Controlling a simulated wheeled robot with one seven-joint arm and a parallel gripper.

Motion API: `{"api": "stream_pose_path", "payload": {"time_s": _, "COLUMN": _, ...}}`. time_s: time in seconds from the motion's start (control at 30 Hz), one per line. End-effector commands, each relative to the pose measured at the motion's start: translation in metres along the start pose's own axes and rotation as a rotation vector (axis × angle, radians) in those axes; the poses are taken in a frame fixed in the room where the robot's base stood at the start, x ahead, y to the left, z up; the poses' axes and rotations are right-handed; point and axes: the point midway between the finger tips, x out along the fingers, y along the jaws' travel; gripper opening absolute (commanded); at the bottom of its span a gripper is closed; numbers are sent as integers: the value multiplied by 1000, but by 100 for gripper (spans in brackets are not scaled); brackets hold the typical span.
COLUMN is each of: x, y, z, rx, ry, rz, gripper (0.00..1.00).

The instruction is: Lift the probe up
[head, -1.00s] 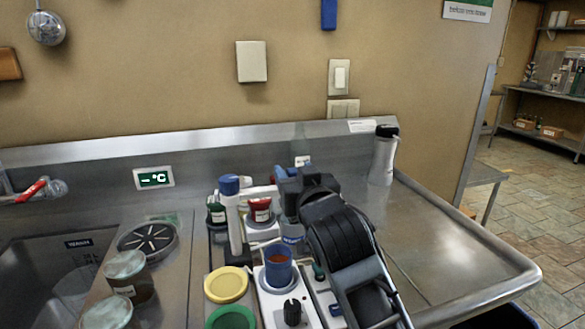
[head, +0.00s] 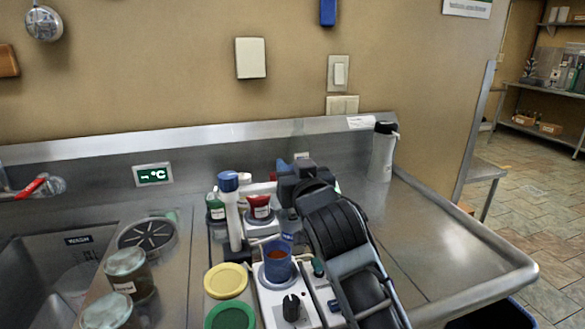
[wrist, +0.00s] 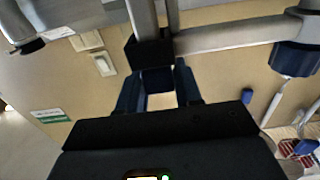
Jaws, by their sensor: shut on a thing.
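My gripper (wrist: 157,88) is shut on a small dark blue block, which I take to be the probe's grip (wrist: 157,80); it sits between the two blue fingers in the wrist view. A black clamp block (wrist: 150,52) and grey metal tubes stand just beyond it. In the head view my gripper (head: 284,185) is beside a white stand post (head: 234,215) with a blue cap. The probe's lower end is not clearly visible. A blue cup with orange-brown contents (head: 278,262) stands on a white stirrer base (head: 286,305), below and in front of my gripper.
A red jar (head: 260,208) and a green-labelled jar (head: 215,208) stand close to the post. Yellow (head: 227,280) and green (head: 230,316) lids lie to the left. A temperature display (head: 153,174) is on the backsplash.

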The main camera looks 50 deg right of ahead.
Motion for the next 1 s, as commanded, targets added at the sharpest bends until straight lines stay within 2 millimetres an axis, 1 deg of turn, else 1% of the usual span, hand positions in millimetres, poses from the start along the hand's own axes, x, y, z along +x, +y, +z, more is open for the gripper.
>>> {"api": "stream_pose_path", "payload": {"time_s": 0.37, "x": 0, "y": 0, "z": -2, "rx": 0, "ry": 0, "rz": 0, "gripper": 0}}
{"api": "stream_pose_path", "payload": {"time_s": 0.47, "x": 0, "y": 0, "z": -10, "rx": 0, "ry": 1, "rz": 0, "gripper": 0}}
{"api": "stream_pose_path", "payload": {"time_s": 0.7, "x": 0, "y": -1, "z": -47, "rx": 1, "ry": 3, "rz": -2, "gripper": 0}}
{"api": "stream_pose_path", "payload": {"time_s": 0.8, "x": 0, "y": 0, "z": -59, "rx": 1, "ry": 2, "rz": -1, "gripper": 0}}
{"api": "stream_pose_path", "payload": {"time_s": 1.0, "x": 0, "y": 0, "z": -62, "rx": 1, "ry": 5, "rz": -1, "gripper": 0}}
